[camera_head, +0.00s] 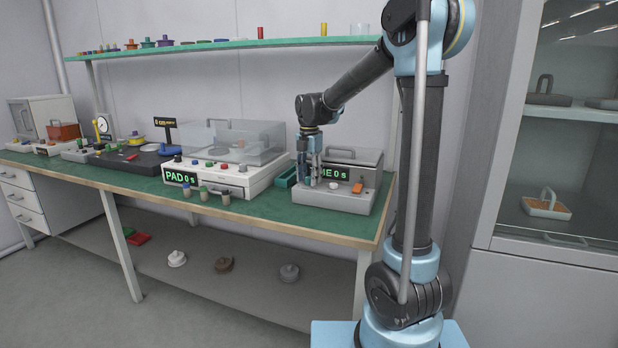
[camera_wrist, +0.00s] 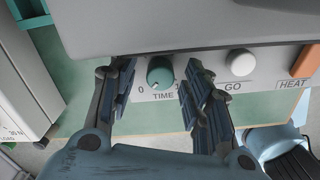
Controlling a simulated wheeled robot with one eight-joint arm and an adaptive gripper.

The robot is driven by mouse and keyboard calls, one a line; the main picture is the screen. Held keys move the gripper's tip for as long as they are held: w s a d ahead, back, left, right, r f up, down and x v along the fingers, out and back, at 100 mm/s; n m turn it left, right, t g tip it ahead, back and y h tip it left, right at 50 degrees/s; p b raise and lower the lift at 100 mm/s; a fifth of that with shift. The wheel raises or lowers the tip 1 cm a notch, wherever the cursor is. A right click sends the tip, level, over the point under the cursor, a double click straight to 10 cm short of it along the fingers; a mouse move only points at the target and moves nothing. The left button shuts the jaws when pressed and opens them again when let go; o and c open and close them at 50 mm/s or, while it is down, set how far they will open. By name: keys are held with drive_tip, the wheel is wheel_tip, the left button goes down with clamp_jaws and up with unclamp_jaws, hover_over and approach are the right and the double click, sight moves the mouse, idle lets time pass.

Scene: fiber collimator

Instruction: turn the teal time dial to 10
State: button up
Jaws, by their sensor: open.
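The teal time dial (camera_wrist: 160,73) sits on the front panel of a grey box (camera_head: 325,196), above the word TIME in the wrist view. A 0 is printed to its left; the mark to its right is mostly covered by a finger. I cannot clearly read its pointer. My gripper (camera_wrist: 160,84) is open, with one finger on each side of the dial; whether they touch it is unclear. In the head view my gripper (camera_head: 309,178) is at the box's front left and hides the dial. The green display (camera_head: 341,173) is partly covered and shows "ME 0 s".
A white GO knob (camera_wrist: 241,62) and an orange HEAT switch (camera_wrist: 306,62) sit right of the dial. A white PAD device (camera_head: 240,182) with a clear cover stands to the left.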

clamp_jaws()
drive_tip(key=shift+m, duration=3.2)
unclamp_jaws()
drive_tip(key=shift+r, duration=0.1)
